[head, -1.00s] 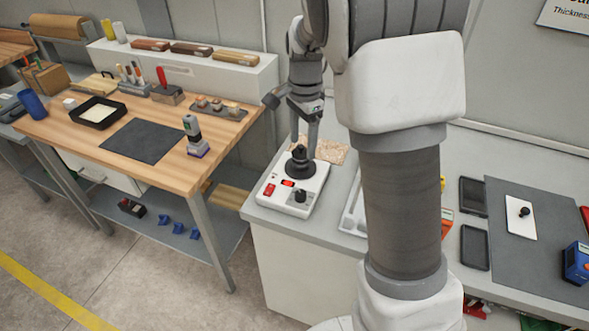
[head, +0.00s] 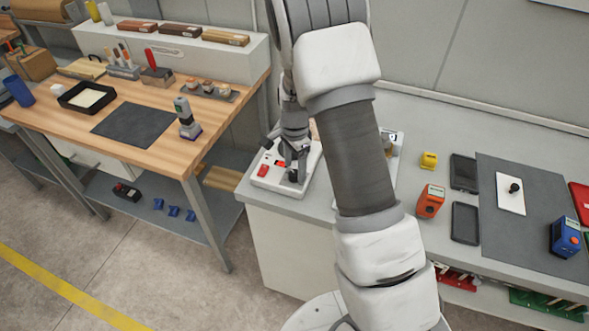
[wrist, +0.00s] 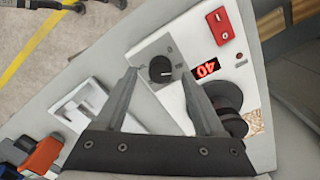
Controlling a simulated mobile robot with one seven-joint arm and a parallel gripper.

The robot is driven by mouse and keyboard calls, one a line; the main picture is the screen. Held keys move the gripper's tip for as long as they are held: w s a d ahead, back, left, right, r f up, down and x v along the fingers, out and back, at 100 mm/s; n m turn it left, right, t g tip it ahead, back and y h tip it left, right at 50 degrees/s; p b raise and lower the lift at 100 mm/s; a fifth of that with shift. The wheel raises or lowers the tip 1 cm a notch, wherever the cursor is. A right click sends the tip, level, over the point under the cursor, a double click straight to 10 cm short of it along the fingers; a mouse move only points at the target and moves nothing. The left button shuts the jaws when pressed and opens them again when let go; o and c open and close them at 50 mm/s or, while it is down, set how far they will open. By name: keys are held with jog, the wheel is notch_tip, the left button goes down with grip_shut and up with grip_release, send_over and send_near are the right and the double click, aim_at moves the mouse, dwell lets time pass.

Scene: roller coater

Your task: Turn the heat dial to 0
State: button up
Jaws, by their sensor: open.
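The heat dial (wrist: 161,68) is a small black knob on a grey plate of the white control box (head: 262,183). A red-lit display (wrist: 207,69) beside it reads 40, upside down in the wrist view. My gripper (wrist: 158,76) is open, with one fingertip on each side of the dial and visible gaps between them and the knob. Whether the fingertips are at the knob's height is unclear. In the head view my gripper (head: 299,165) is over the front right of the box and mostly hides the dial.
An orange device (head: 431,201) and a yellow block (head: 428,160) lie right of my arm. A wooden workbench (head: 170,154) stands to the left across a gap.

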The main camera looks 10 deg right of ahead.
jog(key=shift+f, duration=0.95)
grip_shut()
